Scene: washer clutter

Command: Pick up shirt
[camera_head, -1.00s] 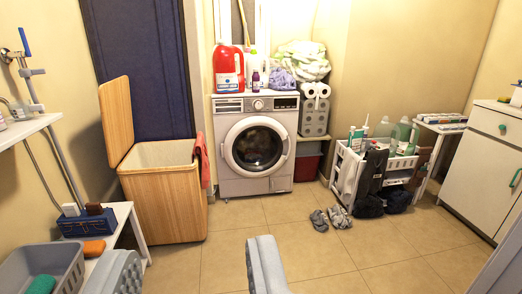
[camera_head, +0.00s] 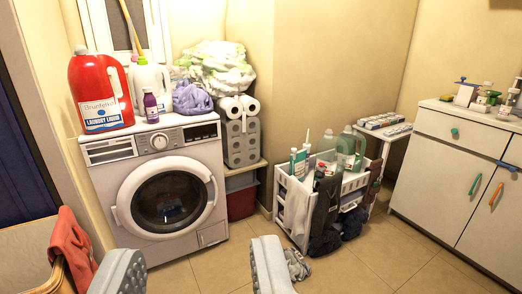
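Several cloths show, and I cannot tell which is the shirt. A crumpled purple cloth (camera_head: 192,98) lies on top of the washing machine (camera_head: 160,190), near its right back corner. A green and white cloth bundle (camera_head: 214,67) is heaped behind it, above the paper rolls. A red cloth (camera_head: 71,247) hangs over the rim of the wooden hamper (camera_head: 25,240) at lower left. My gripper (camera_head: 193,270) is open and empty, its two grey fingers wide apart at the bottom of the view. It is in front of the washer and touches none of these cloths.
A red detergent jug (camera_head: 97,92), a white jug (camera_head: 150,82) and a purple bottle (camera_head: 150,106) stand on the washer, left of the purple cloth. A white cart (camera_head: 293,208) with bottles stands right. Grey shoes (camera_head: 297,264) lie on the floor. A cabinet (camera_head: 450,180) is far right.

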